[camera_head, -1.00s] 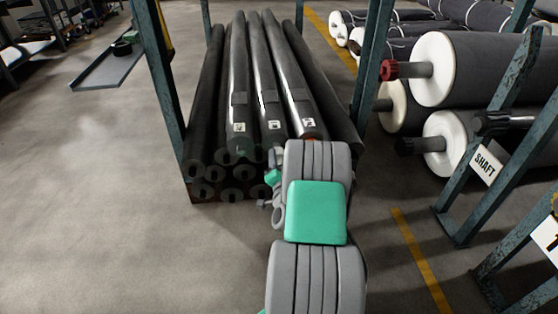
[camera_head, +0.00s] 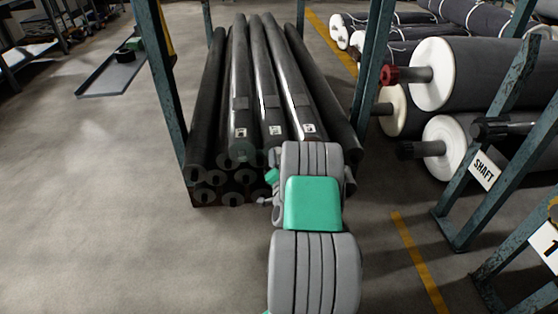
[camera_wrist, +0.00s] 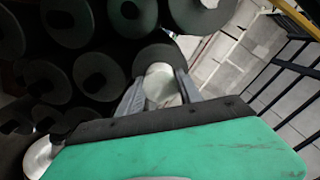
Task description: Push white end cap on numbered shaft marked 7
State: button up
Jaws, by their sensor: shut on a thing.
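My gripper (camera_wrist: 158,100) is shut on the white end cap (camera_wrist: 161,84), which sits between its two grey fingers in the wrist view. The cap is in front of the dark end of a shaft (camera_wrist: 155,55); I cannot tell whether they touch. In the head view three shafts on top of the stack carry small white labels, on the left (camera_head: 240,132), middle (camera_head: 275,130) and right (camera_head: 309,128). The numbers are too small to read. My arm hides the gripper, the cap and the near end of the right labelled shaft in that view.
Blue-green rack posts (camera_head: 372,70) flank the shaft stack. Grey rolls with white ends (camera_head: 432,75) lie at the right, behind a frame with a SHAFT sign (camera_head: 485,168). A grey tray (camera_head: 112,76) is at the back left. The floor at left is clear.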

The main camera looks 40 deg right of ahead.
jog(key=shift+w+d, duration=0.3)
jog(key=shift+w, duration=0.1)
jog(key=o, duration=1.4)
jog(key=v, duration=0.7)
jog(key=shift+s+a+b, duration=0.25)
jog(key=shift+s+b, duration=0.1)
